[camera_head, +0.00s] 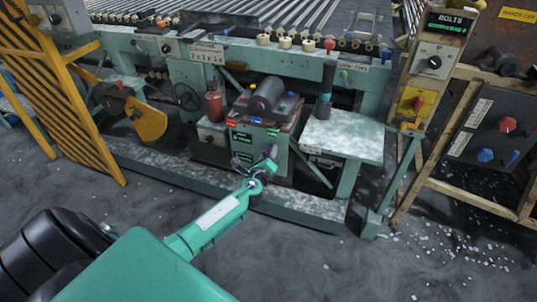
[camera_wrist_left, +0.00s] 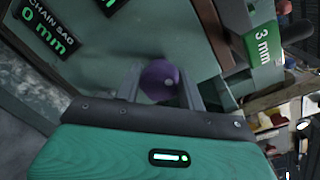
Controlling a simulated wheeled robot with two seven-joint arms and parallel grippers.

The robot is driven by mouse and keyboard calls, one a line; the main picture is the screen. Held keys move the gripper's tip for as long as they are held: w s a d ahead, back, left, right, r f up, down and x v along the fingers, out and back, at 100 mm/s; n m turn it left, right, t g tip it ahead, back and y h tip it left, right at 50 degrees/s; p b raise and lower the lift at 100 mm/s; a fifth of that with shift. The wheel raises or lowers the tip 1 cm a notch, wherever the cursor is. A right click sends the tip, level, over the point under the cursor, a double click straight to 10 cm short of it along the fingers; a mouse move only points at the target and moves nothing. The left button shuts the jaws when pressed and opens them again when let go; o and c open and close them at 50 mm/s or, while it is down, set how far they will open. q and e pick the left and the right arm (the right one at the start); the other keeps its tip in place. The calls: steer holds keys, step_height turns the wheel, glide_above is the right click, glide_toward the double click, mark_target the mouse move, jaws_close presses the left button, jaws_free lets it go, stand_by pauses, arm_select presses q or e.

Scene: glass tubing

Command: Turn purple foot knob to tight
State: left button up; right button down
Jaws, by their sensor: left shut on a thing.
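The purple foot knob (camera_wrist_left: 159,80) is a round knob in the left wrist view, between the two fingers of my left gripper. My left gripper (camera_head: 268,164) reaches the lower front of the green machine box (camera_head: 279,140) in the head view and is shut on the knob. I cannot read any mark of how tight the knob is. My right gripper is in neither view.
A red canister (camera_head: 215,106) stands left of the box. A pale side table (camera_head: 343,137) stands right. A low green rail (camera_head: 300,211) runs along the floor.

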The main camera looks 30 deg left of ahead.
arm_select(q)
steer(key=shift+f, duration=0.1)
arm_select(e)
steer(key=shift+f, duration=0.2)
arm_select(q)
steer(key=o, duration=0.8)
steer(key=shift+o, duration=0.8)
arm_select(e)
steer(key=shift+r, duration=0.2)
arm_select(q)
steer(key=v, duration=1.3)
steer(key=shift+s+d+p, duration=0.2)
steer(key=shift+s+p, duration=0.2)
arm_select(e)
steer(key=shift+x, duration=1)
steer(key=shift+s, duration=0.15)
